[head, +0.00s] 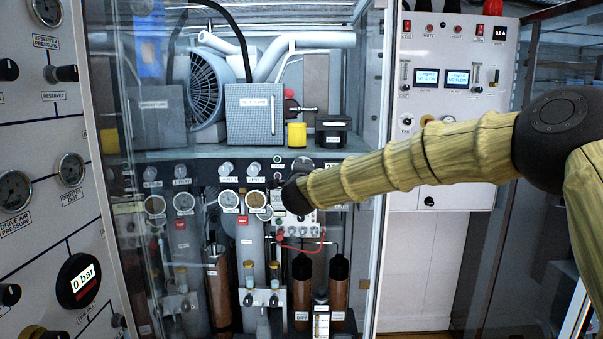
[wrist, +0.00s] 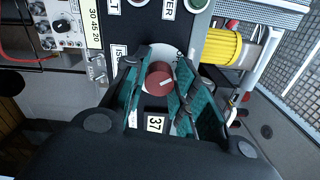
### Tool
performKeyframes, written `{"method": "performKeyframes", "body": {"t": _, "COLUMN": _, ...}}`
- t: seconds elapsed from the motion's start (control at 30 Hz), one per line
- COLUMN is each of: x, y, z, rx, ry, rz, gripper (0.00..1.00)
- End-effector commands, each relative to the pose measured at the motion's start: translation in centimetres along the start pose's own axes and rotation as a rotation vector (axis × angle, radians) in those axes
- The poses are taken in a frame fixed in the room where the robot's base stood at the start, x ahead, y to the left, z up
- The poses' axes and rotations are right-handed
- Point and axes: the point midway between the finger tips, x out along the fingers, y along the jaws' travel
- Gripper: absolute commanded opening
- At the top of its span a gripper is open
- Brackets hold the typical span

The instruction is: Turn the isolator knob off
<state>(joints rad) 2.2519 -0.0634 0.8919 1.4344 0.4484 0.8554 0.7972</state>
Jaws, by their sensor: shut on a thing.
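The isolator knob (wrist: 158,75) is a round reddish-brown knob with a white line on its face, on a dark panel strip. In the wrist view it lies between the green-padded fingers of my gripper (wrist: 157,88), which is shut on it. In the head view my gripper (head: 296,193) reaches the gauge strip inside the cabinet. There my own wrist hides the knob.
Round gauges (head: 229,200) line the strip left of my gripper. A white box with a red hose (head: 305,250) is just below it. A yellow cylinder (head: 296,135) stands on the shelf above. The cabinet's frame post (head: 378,240) is close right.

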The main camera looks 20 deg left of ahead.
Motion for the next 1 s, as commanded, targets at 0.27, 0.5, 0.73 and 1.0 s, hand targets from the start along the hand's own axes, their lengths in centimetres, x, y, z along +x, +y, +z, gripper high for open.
{"method": "performKeyframes", "body": {"t": 0.27, "x": -0.04, "y": 0.21, "z": 0.08, "rx": -0.145, "ry": -0.001, "rz": 0.002, "gripper": 0.03}}
{"method": "performKeyframes", "body": {"t": 0.5, "x": -0.04, "y": 0.22, "z": 0.05, "rx": -0.2, "ry": -0.001, "rz": 0.002, "gripper": 0.03}}
{"method": "performKeyframes", "body": {"t": 0.73, "x": -0.03, "y": 0.23, "z": 0.03, "rx": -0.21, "ry": -0.001, "rz": 0.002, "gripper": 0.03}}
{"method": "performKeyframes", "body": {"t": 1.0, "x": -0.04, "y": 0.26, "z": 0.04, "rx": -0.209, "ry": -0.001, "rz": 0.003, "gripper": 0.34}}
